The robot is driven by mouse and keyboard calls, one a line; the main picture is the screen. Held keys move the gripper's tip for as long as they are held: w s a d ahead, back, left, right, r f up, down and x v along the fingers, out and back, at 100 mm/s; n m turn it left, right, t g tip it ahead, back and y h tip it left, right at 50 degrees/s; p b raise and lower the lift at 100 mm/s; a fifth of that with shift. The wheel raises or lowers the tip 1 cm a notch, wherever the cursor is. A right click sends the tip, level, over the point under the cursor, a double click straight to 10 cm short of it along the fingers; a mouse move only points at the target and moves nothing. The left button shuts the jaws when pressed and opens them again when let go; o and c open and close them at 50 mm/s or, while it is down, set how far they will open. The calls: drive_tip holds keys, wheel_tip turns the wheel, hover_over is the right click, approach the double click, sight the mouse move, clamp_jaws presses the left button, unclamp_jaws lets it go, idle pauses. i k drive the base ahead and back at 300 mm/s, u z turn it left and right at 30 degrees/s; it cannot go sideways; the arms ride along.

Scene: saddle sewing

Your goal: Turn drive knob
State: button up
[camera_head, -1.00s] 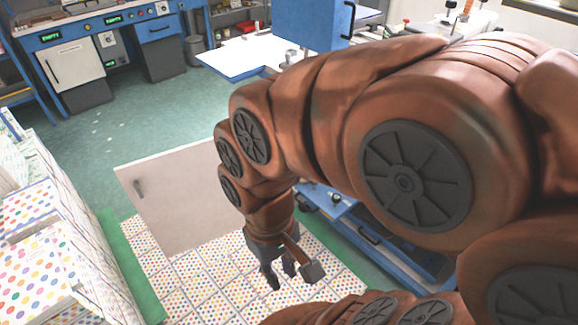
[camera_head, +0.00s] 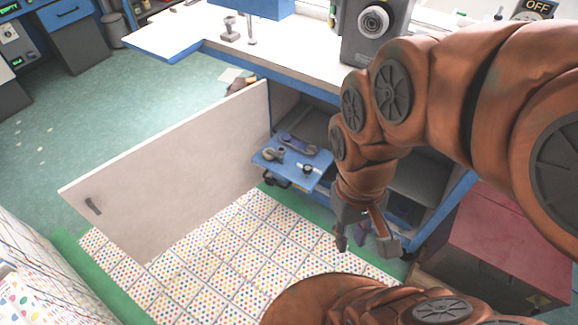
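A dark grey machine (camera_head: 352,45) stands on the white worktop at the upper middle. It has a round silver and black knob (camera_head: 373,20) on its front face; I cannot tell for sure that this is the drive knob. My gripper (camera_head: 351,241) hangs pointing down, well below the knob and in front of the open lower cabinet. Its fingers look apart, with nothing visible between them. My arm reaches in from the right and covers part of the worktop and cabinet.
An open white cabinet door (camera_head: 165,185) juts out to the left. A blue pull-out shelf (camera_head: 292,165) holds small metal parts. A red box (camera_head: 505,245) stands at lower right. An OFF sign (camera_head: 535,8) is at upper right. Dotted tiles (camera_head: 235,260) cover clear floor.

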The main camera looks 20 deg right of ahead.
sight(307, 169)
drive_tip(key=k, duration=0.5)
drive_tip(key=z, duration=1.15)
drive_tip(key=i, duration=0.95)
drive_tip(key=u, duration=2.05)
